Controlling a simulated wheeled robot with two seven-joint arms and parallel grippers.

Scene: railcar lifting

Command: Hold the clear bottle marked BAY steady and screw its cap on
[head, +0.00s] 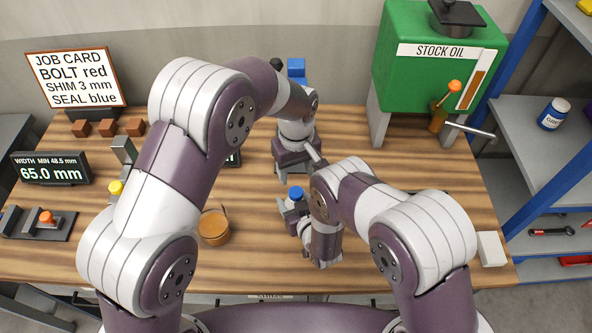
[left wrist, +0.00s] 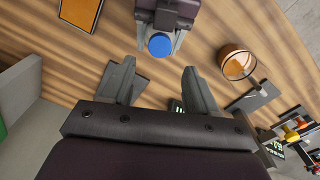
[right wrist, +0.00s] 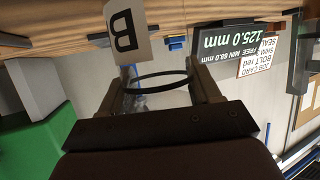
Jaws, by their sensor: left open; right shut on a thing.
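The blue cap (head: 296,193) sits at the top of the clear bottle (head: 290,204), low over the middle of the table; how far it is threaded I cannot tell. The right gripper (head: 293,212) is shut around the bottle. In the right wrist view, clear material and a dark ring (right wrist: 155,78) lie between the right fingers, and a white label with a "B" (right wrist: 124,36) shows beside them. My left gripper (head: 297,164) is open and empty behind the cap. In the left wrist view the cap (left wrist: 160,45) lies just beyond and between the open left fingertips (left wrist: 158,66), not touching them.
An orange-brown pot (head: 213,228) stands left of the bottle. The stock oil tank (head: 433,68) and an amber jar (head: 438,118) are at the back right. A width display (head: 50,169) and clamp blocks (head: 40,222) are at the left. The table's right part is mostly clear.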

